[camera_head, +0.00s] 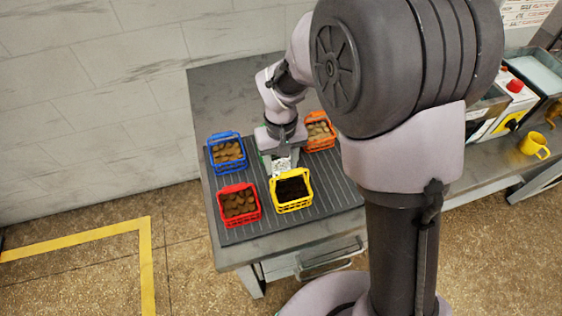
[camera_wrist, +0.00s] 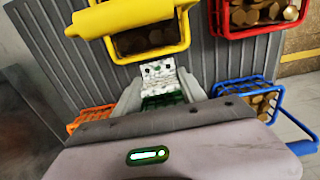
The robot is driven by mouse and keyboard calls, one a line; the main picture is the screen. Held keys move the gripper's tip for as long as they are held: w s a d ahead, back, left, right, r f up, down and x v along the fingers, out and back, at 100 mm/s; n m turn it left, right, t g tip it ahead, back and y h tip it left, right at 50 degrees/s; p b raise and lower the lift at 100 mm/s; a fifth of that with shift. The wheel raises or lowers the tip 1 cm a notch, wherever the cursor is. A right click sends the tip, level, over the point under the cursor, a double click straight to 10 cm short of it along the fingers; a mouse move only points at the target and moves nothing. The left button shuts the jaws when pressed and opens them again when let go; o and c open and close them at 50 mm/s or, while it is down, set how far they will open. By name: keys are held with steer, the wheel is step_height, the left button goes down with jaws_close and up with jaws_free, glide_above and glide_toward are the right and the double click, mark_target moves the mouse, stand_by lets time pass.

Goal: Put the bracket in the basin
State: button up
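The bracket looks like a small white, speckled, angled piece (camera_wrist: 158,69) with dark holes. It is between my gripper's two grey fingers (camera_wrist: 160,92) in the wrist view, its far end reaching past them toward the yellow basket. The fingers are very close to its sides; I cannot tell whether they press on it. In the head view the bracket (camera_head: 281,166) shows just below my gripper (camera_head: 280,152), low over or on the ribbed mat. The basin appears to be the grey metal tub with a pale blue inside (camera_head: 537,72) at the far right, partly cut off.
Around the bracket on the ribbed mat (camera_head: 330,190) stand a yellow basket (camera_head: 291,204), a red basket (camera_head: 254,217), a blue basket (camera_head: 212,160) and an orange basket (camera_head: 333,141). A yellow mug (camera_head: 534,146) and a box with a red button (camera_head: 515,86) are near the basin.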

steer(key=o, duration=0.4)
steer(key=shift+c, duration=0.2)
